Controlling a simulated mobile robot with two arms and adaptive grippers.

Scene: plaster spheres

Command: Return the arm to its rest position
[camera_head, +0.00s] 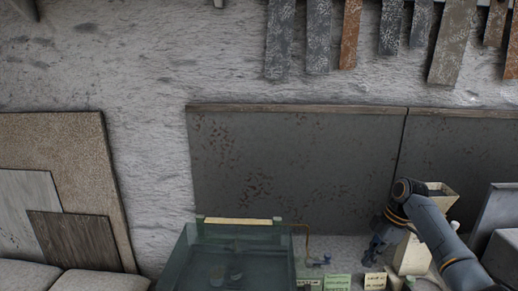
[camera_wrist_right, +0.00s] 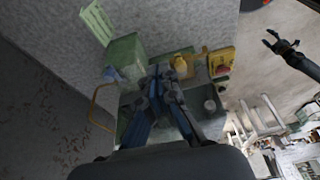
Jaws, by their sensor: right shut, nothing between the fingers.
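My right arm (camera_head: 437,228) comes in from the lower right in the head view and bends over at its wrist. My right gripper (camera_head: 376,250) hangs below, small and partly merged with the things behind it. In the right wrist view my right gripper (camera_wrist_right: 160,82) points away from the camera with its fingers together. It is shut and empty. A dark arm with a small fingered end (camera_wrist_right: 277,43) shows at the upper right of the wrist view. It may be my left one; its finger state is too small to tell. No left arm shows in the head view.
A glass tank (camera_head: 180,262) stands at the bottom centre, beside green label cards (camera_head: 337,283) and a cream hopper-like device (camera_head: 412,256). Grey boxes (camera_head: 502,250) stand close to the right of my arm. Dark panels (camera_head: 290,160) line the wall behind.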

